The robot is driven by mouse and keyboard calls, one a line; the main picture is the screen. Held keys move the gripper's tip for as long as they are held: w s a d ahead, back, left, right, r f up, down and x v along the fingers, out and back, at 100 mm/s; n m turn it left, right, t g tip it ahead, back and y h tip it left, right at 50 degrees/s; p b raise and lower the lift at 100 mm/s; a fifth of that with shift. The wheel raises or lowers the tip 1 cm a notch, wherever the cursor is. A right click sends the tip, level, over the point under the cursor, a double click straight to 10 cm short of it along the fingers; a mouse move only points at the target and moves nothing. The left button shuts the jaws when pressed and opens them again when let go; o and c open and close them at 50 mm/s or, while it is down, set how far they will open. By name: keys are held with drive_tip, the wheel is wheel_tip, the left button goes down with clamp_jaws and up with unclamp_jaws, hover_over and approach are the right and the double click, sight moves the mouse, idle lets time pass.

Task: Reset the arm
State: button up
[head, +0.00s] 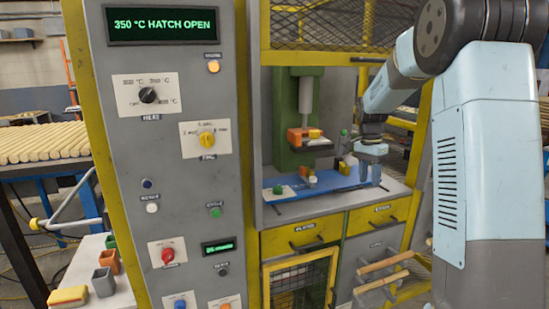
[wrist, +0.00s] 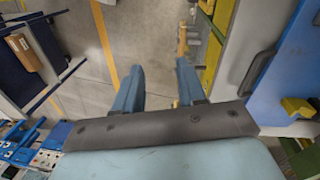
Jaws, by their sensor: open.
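My arm reaches across from the right side of the head view, bent at the elbow, with its lower end hanging in front of the machine's work bay. My gripper (head: 374,171) is at the right end of the blue plate (head: 310,187) in that view; I cannot tell whether it touches it. In the wrist view my gripper (wrist: 158,85) points down with its two blue fingers apart.
A grey control panel (head: 165,230) reads "350 °C HATCH OPEN". A green press (head: 292,105) stands behind the plate. Wooden rods (head: 386,260) stick out below the drawers. Round wood bars (head: 45,142) lie at left. Small bins (head: 104,282) stand lower left.

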drive_tip(key=s+a+r+n+t, duration=0.2)
drive_tip(key=s+r+n, duration=0.1)
drive_tip(key=s+r, duration=0.5)
drive_tip(key=s+a+n+t, duration=0.1)
drive_tip(key=s+n, duration=0.2)
drive_tip(key=s, duration=0.6)
drive_tip(key=s+a+r+n+t, duration=0.1)
drive_tip(key=s+a+n+t, duration=0.1)
drive_tip(key=s, duration=0.7)
drive_tip(key=s+a+n+t, duration=0.1)
drive_tip(key=s+n, duration=0.3)
drive_tip(key=s, duration=0.5)
drive_tip(key=shift+a+r+t+y, duration=0.15)
drive_tip(key=shift+a+t+y, duration=0.05)
drive_tip(key=shift+t+y, duration=0.1)
drive_tip(key=shift+s, duration=0.1)
